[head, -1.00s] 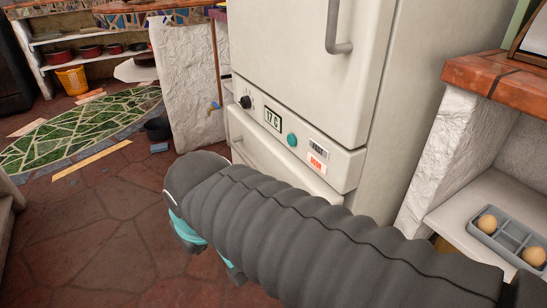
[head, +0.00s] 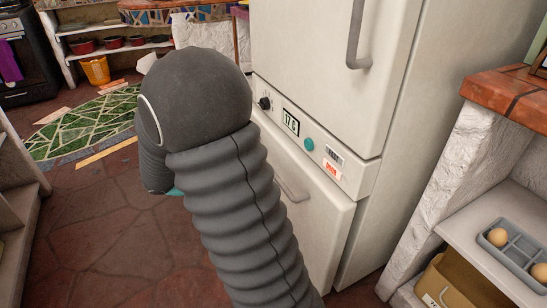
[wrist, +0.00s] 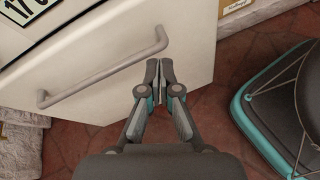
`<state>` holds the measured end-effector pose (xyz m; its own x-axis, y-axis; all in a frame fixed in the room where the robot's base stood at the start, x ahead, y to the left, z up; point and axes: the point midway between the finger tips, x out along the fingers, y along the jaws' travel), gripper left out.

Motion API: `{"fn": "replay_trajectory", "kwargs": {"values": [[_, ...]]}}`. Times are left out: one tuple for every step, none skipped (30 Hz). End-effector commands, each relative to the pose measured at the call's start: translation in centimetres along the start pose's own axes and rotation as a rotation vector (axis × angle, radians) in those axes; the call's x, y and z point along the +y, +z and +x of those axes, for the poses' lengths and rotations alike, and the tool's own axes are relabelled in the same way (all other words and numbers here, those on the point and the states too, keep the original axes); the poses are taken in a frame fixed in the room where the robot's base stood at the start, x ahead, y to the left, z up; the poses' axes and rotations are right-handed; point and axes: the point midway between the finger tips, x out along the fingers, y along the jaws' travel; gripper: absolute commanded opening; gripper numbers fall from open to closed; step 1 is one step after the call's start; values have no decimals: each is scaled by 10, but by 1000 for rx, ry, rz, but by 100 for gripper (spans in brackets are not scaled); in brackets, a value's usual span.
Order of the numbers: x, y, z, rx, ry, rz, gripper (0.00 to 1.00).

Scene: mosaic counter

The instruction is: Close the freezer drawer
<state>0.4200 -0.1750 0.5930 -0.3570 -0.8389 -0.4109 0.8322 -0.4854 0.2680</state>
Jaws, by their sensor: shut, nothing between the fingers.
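The freezer drawer (head: 318,222) is the white lower front of the fridge, below the control panel. Its bar handle (head: 290,190) is partly hidden behind my arm in the head view. The drawer front looks about in line with the fridge body; I cannot tell whether a small gap remains. The wrist view shows the drawer front (wrist: 195,55) close up, with the handle (wrist: 100,78) running slantwise across it. My gripper (wrist: 159,68) is shut and empty, with its fingertips beside the handle's right end; I cannot tell if they touch. In the head view my arm hides the gripper.
The control panel (head: 310,140) and upper fridge door (head: 325,60) are above the drawer. On the right, a white shelf (head: 465,230) holds an egg tray (head: 515,250) above a brown crate (head: 450,280). The red stone floor (head: 110,230) at left is clear.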

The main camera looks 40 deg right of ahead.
Motion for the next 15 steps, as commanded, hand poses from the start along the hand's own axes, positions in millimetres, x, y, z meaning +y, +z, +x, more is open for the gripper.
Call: {"fn": "replay_trajectory", "kwargs": {"values": [[10, -7, 2, -59, 27, -52, 0], [16, -11, 3, -93, 45, -81, 0], [23, -17, 4, -136, 69, -117, 0], [28, -21, 5, -167, 86, -142, 0], [33, -25, 6, -196, 103, -166, 0], [39, -31, 7, -233, 124, -197, 0], [43, -35, 7, -257, 139, -217, 0], [47, -39, 7, -280, 152, -236, 0], [51, -44, 8, -307, 169, -259, 0], [54, -47, 8, -325, 180, -273, 0], [56, -50, 8, -341, 190, -286, 0], [59, -53, 8, -358, 201, -300, 0], [60, -55, 8, -369, 209, -309, 0], [62, -57, 8, -377, 214, -315, 0], [63, -58, 9, -387, 220, -322, 0]]}}
